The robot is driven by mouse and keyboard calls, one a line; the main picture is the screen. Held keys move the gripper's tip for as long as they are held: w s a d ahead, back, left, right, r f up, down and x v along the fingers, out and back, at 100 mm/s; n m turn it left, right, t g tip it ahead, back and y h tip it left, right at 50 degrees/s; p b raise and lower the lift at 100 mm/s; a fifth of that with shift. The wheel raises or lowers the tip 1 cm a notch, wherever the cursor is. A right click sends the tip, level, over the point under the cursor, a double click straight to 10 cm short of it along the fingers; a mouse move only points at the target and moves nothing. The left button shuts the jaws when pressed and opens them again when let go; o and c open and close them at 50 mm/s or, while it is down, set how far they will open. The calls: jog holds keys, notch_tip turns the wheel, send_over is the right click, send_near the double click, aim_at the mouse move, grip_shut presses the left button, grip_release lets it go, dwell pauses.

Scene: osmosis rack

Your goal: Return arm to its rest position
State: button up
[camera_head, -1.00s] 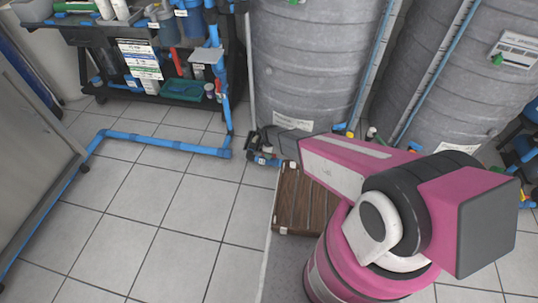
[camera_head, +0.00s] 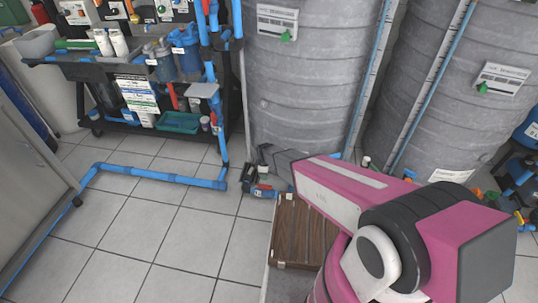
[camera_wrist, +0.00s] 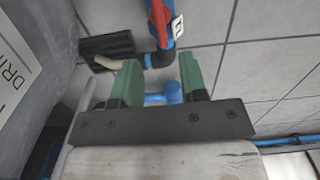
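My pink and grey arm (camera_head: 345,185) reaches from the lower right of the head view toward the left, ending near the base of the left grey tank. In the wrist view my gripper (camera_wrist: 160,82) shows two green fingers standing well apart on a dark bar. Nothing is held between them; a blue pipe end shows in the gap, beyond the bar. In the head view the fingers are not clear at the arm's far end.
Two large grey tanks (camera_head: 305,90) stand behind the arm. A brown wooden case (camera_head: 300,235) lies below it. A blue pipe (camera_head: 150,175) runs along the tiled floor (camera_head: 150,225) to a black rack (camera_head: 235,110) with filters and bottles. Open floor lies at left.

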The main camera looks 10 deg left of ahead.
jog(key=s+d+r+m, duration=0.2)
jog(key=d+r+m, duration=0.6)
jog(key=d+r, duration=1)
jog(key=s+d+r+m, duration=0.4)
jog(key=d+r+m, duration=0.1)
jog(key=d+r, duration=0.3)
jog(key=s+d+r+m, duration=0.4)
jog(key=s+d+r, duration=0.1)
jog(key=d+r, duration=0.3)
jog(key=shift+d+r+m, duration=0.35)
jog(key=shift+d+m, duration=0.05)
jog(key=shift+d, duration=0.05)
